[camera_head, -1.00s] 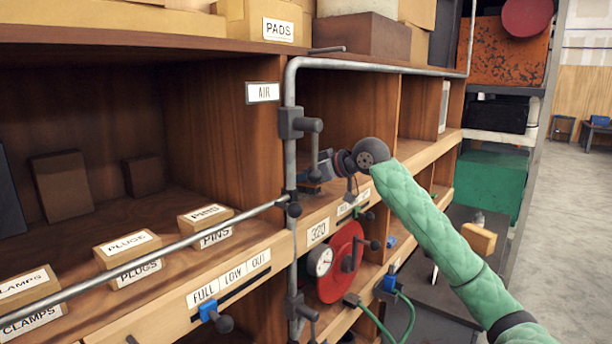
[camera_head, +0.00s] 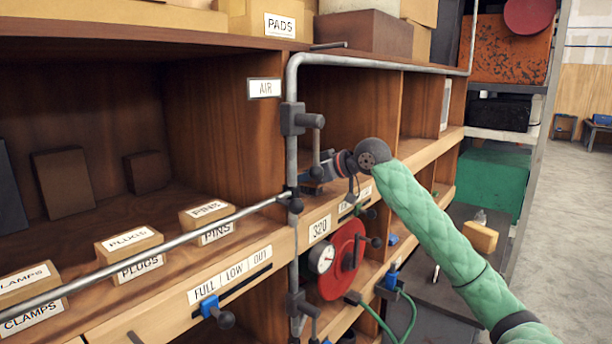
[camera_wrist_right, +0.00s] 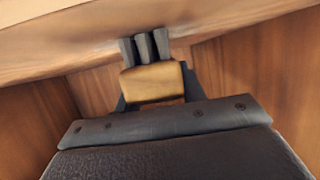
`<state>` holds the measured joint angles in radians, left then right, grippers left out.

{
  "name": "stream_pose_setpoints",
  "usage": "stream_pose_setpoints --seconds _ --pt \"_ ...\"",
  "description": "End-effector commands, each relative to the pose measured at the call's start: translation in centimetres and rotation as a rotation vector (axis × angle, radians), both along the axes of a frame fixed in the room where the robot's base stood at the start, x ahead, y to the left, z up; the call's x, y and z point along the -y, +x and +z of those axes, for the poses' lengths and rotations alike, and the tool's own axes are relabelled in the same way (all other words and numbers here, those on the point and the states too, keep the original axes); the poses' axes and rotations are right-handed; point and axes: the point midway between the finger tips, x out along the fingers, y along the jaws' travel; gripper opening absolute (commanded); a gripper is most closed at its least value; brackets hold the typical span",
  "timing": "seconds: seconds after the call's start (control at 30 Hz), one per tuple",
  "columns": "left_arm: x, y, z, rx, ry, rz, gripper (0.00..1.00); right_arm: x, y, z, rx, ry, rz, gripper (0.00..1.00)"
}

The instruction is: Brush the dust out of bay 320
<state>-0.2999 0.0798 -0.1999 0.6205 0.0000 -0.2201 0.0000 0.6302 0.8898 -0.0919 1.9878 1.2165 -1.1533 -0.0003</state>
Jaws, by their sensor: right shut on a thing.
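Bay 320 (camera_head: 345,105) is the wooden compartment behind the grey pipe, with a "320" label (camera_head: 320,228) on its front ledge. My right gripper (camera_head: 320,170) reaches into the bay's front opening from the right, just beside the upright pipe. In the right wrist view it is shut on a brush with a tan block (camera_wrist_right: 152,82) and dark bristle tufts (camera_wrist_right: 146,46). The bristles point away from my wrist, close to a wooden surface; I cannot tell whether they touch it. In the head view the brush is mostly hidden. I cannot make out dust. My left gripper is not in view.
The grey pipe (camera_head: 291,150) with dark valve handles runs up and over the bay front. A red disc (camera_head: 343,262) and a gauge (camera_head: 322,259) sit below. Boxes of pins (camera_head: 207,217) and plugs (camera_head: 130,248) stand left. A tan block (camera_head: 480,236) lies on the right bench.

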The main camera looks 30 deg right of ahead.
Motion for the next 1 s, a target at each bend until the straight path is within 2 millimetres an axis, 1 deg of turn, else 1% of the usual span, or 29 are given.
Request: stream_pose_setpoints --seconds 0.13,0.33,0.63,0.87,1.0 --pt "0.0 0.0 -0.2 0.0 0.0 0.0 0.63 0.0 0.0 -0.3 0.0 0.0 0.0 0.12" --pt "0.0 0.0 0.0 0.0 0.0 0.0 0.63 -0.3 -0.1 -0.2 0.0 0.0 0.0 0.12" --pt "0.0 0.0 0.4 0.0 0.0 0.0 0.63 -1.9 -0.8 -0.1 0.0 -0.001 0.0 0.12" --pt "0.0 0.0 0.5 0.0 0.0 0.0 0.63 -2.4 -1.0 -0.2 -0.001 -0.001 0.001 0.12" --pt "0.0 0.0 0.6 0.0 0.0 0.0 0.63 -3.1 -1.3 -0.2 -0.001 -0.001 0.0 0.12"
